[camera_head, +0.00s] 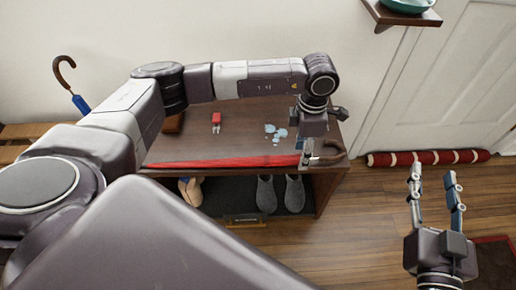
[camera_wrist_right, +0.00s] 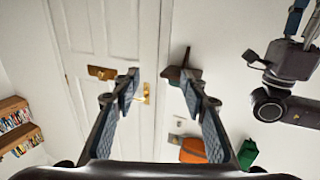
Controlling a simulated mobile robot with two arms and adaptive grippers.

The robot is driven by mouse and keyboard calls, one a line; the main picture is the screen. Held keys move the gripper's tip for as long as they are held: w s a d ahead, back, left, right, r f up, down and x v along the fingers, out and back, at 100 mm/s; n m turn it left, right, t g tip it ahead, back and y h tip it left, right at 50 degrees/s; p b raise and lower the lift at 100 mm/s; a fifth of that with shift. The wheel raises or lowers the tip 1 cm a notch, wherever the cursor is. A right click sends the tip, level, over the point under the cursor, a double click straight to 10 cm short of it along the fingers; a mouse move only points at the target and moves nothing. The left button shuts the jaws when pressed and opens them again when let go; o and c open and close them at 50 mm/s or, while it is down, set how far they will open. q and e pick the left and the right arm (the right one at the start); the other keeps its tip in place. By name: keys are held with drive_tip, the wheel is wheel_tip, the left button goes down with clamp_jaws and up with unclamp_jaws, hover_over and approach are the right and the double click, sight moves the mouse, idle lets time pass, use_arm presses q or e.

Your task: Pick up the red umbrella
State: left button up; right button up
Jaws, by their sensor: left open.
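The red umbrella (camera_head: 220,162) lies flat along the front edge of the dark brown bench (camera_head: 190,147), its brown curved handle at the right end. My left gripper (camera_head: 306,158) points down over the umbrella near where the red cloth meets the handle. Its fingers are open; whether they straddle or touch the umbrella I cannot tell. Part of the left gripper also shows at the top right of the right wrist view (camera_wrist_right: 305,28). My right gripper (camera_head: 432,173) is open and empty, right of the bench above the floor; its fingers show in the right wrist view (camera_wrist_right: 160,75).
On the bench lie a small red item (camera_head: 216,119) and light blue pieces (camera_head: 275,130). Grey slippers (camera_head: 267,194) stand on the shelf below. A red rolled item (camera_head: 428,157) lies by the door. Another umbrella's hooked handle (camera_head: 62,68) stands at left. Floor right of the bench is mostly clear.

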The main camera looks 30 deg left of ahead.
use_arm(q)
drive_tip(key=shift+f, duration=0.95)
use_arm(e)
drive_tip(key=r, duration=0.1)
drive_tip(key=r+t, duration=0.1)
drive_tip(key=shift+a+r+y, duration=0.2)
drive_tip(key=shift+r+y, duration=0.1)
drive_tip(key=shift+r, duration=0.1)
use_arm(q)
drive_tip(key=shift+c, duration=0.2)
clamp_jaws()
